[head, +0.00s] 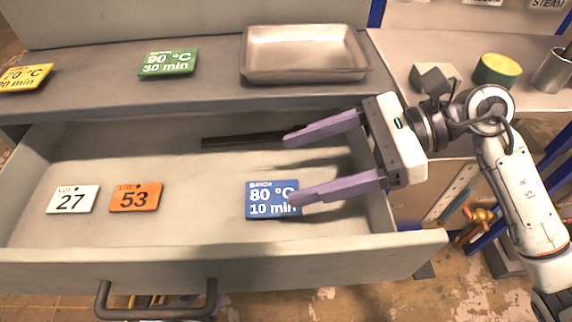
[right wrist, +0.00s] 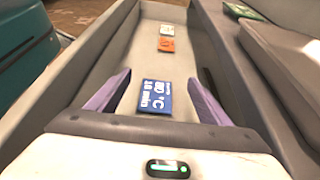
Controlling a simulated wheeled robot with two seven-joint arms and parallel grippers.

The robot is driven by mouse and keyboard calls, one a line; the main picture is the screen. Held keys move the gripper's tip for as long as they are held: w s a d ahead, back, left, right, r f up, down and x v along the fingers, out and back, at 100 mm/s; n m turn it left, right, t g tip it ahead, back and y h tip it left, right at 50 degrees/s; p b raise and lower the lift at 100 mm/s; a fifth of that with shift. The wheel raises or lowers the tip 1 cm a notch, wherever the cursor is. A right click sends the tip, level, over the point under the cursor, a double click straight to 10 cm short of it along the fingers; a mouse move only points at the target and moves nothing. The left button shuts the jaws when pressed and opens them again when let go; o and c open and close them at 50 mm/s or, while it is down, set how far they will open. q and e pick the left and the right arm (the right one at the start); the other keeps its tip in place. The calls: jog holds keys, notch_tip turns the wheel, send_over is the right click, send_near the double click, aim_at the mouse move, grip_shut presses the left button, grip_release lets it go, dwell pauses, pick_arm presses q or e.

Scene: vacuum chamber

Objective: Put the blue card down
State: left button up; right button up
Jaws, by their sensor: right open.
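The blue card (head: 262,200), marked 80 °C and 10 min, lies flat on the floor of the open drawer (head: 180,225), right of its middle. My right gripper (head: 288,168) is open, with its purple fingers reaching into the drawer from the right. In the head view the near fingertip covers the card's right edge. In the right wrist view the blue card (right wrist: 157,97) shows between the two spread fingers (right wrist: 155,92), apart from both. My left gripper is in neither view.
A white card (head: 72,199) and an orange card (head: 136,197) lie left in the drawer. A dark strip (head: 245,138) lies at its back. Green card (head: 168,62), yellow card (head: 24,77) and metal tray (head: 305,55) rest on the grey surface behind. The drawer's middle has free room.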

jog(key=v, duration=0.8)
jog(key=shift+d, duration=0.2)
